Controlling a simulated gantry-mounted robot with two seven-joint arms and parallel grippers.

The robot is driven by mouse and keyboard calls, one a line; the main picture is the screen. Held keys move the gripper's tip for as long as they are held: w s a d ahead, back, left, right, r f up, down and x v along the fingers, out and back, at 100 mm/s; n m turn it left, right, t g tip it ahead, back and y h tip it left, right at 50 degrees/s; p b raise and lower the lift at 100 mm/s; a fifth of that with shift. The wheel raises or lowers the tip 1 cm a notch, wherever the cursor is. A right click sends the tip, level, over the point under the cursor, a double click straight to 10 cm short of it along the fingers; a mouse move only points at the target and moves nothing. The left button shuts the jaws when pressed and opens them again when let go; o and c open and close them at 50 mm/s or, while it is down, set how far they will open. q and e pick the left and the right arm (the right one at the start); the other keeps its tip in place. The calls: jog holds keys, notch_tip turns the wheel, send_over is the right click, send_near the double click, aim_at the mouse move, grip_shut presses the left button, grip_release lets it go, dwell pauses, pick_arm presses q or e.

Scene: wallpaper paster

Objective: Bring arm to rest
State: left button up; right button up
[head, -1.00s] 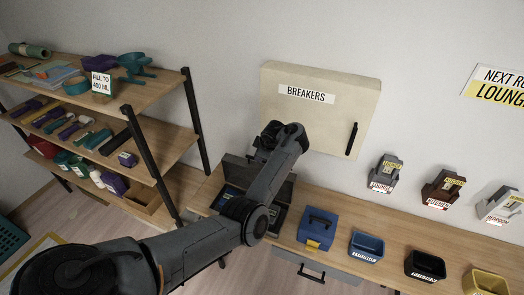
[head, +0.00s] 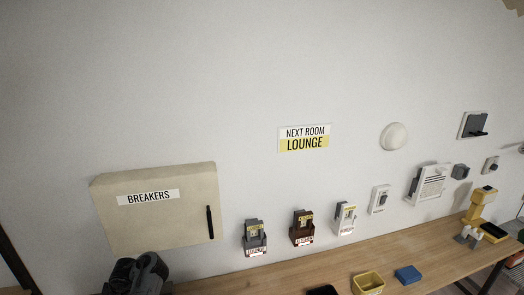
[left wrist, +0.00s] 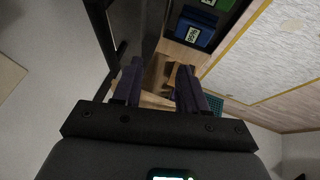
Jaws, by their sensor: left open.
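In the left wrist view my left gripper (left wrist: 158,84) is open, with its two dark fingers apart and nothing held between them. Brown, wood-coloured surfaces show past the fingers. In the head view only a dark part of my left arm (head: 138,274) shows at the lower left, in front of the wall below the breaker box. The left gripper itself is out of the head view. My right gripper is in neither view.
The breaker box (head: 155,225) hangs shut on the wall. Several small wall devices and a wooden bench (head: 300,272) with a yellow bin (head: 368,283) run to the right. In the left wrist view, a blue box (left wrist: 196,27) and a dark post (left wrist: 103,30) lie beyond the fingers.

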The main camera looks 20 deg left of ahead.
pick_arm(q)
jog(key=s+f+m+g+y+p, duration=0.15)
jog(key=s+f+m, duration=0.25)
jog(key=s+f, duration=0.7)
jog(key=s+d+m+t+p, duration=0.3)
jog(key=s+d+m, duration=0.2)
jog(key=d+m, duration=0.15)
jog(key=s+d+r+m+t+h, duration=0.1)
jog(key=d+r+m+h, duration=0.15)
jog(key=d, duration=0.45)
jog(key=s+d+r+m+t+h+p, duration=0.1)
jog(key=s+d+m, duration=0.1)
jog(key=d+m, duration=0.35)
jog(key=s+d+r+m+t+h, duration=0.1)
jog(key=d+h, duration=0.1)
jog(key=d, duration=0.7)
jog(key=s+d+r+m+h, duration=0.2)
jog(key=d+r+m, duration=0.6)
jog(key=d+r, duration=0.3)
jog(key=shift+d+r, duration=0.35)
jog(key=shift+d, duration=0.3)
